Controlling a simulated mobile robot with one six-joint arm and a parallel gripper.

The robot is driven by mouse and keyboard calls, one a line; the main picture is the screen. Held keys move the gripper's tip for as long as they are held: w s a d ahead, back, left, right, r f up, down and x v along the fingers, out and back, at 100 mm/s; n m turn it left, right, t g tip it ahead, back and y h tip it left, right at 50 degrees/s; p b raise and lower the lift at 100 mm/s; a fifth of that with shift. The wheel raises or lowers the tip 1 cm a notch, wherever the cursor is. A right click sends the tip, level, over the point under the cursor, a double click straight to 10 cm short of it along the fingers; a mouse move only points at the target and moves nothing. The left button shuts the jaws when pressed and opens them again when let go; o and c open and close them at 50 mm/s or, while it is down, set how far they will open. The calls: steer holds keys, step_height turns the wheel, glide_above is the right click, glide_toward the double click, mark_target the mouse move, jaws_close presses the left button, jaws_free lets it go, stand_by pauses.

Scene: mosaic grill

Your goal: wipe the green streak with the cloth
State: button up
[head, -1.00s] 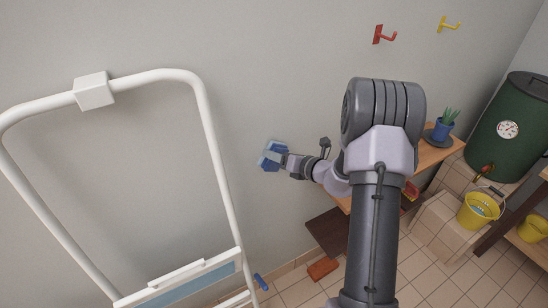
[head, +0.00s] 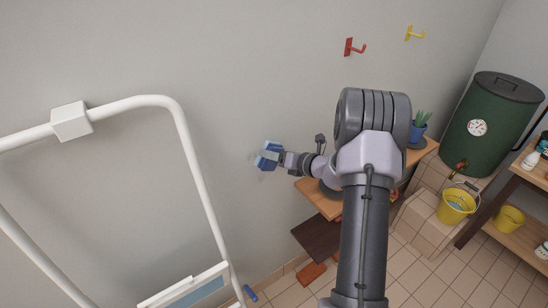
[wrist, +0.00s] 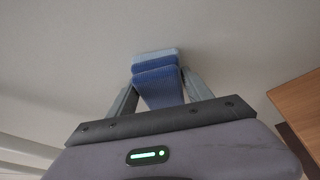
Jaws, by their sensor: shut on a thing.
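My gripper (head: 277,157) reaches out in front of the grey wall (head: 240,60). It is shut on a folded blue cloth (head: 265,160). In the wrist view the cloth (wrist: 157,70) stands out between the two fingers of my gripper (wrist: 160,88), its lighter edge towards the wall. The cloth is at or close to the wall; I cannot tell whether it touches. No green streak can be made out in either view; the cloth and gripper hide part of the wall.
A white tubular frame (head: 190,160) stands at the left. A wooden table (head: 318,196) with a potted plant (head: 419,128) is at the right. Beyond are a green barrel (head: 490,130) and a yellow bucket (head: 456,205). Red (head: 354,47) and yellow (head: 414,33) hooks are on the wall.

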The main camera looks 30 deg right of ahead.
mark_target(247, 161)
steer(key=a+b, duration=0.1)
steer(key=a, duration=0.2)
steer(key=shift+s+a, duration=0.1)
steer(key=shift+a, duration=0.15)
steer(key=shift+a+b, duration=0.3)
steer(key=shift+a, duration=1.75)
steer(key=shift+s+d+b, duration=0.15)
steer(key=shift+s+b, duration=0.25)
steer(key=shift+s, duration=2.55)
steer(key=s, duration=0.3)
steer(key=shift+f, duration=0.1)
